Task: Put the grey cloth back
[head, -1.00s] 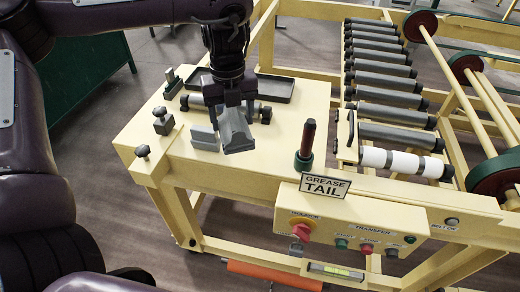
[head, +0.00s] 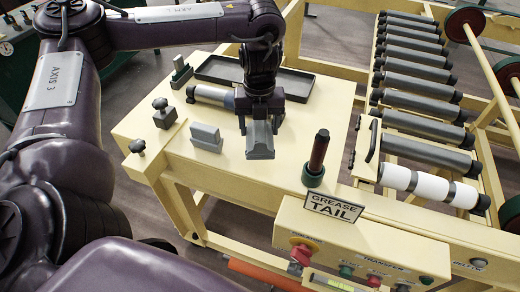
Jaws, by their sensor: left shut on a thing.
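My left gripper (head: 261,118) points down over the cream table top, shut on a grey wedge-shaped piece (head: 260,147), which I take to be the grey cloth. The piece hangs below the fingers, close to the table top; I cannot tell whether it touches. A separate grey block (head: 206,138) stands on the table to the left of the gripper, apart from the held piece. My right gripper is not in view.
A dark shallow tray (head: 222,76) and a grey cylinder (head: 212,95) lie behind the gripper. A dark-handled tool in a green base (head: 315,172) stands to the right, behind the GREASE TAIL sign (head: 333,207). Black knobs stand at left. Conveyor rollers (head: 410,120) run at right.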

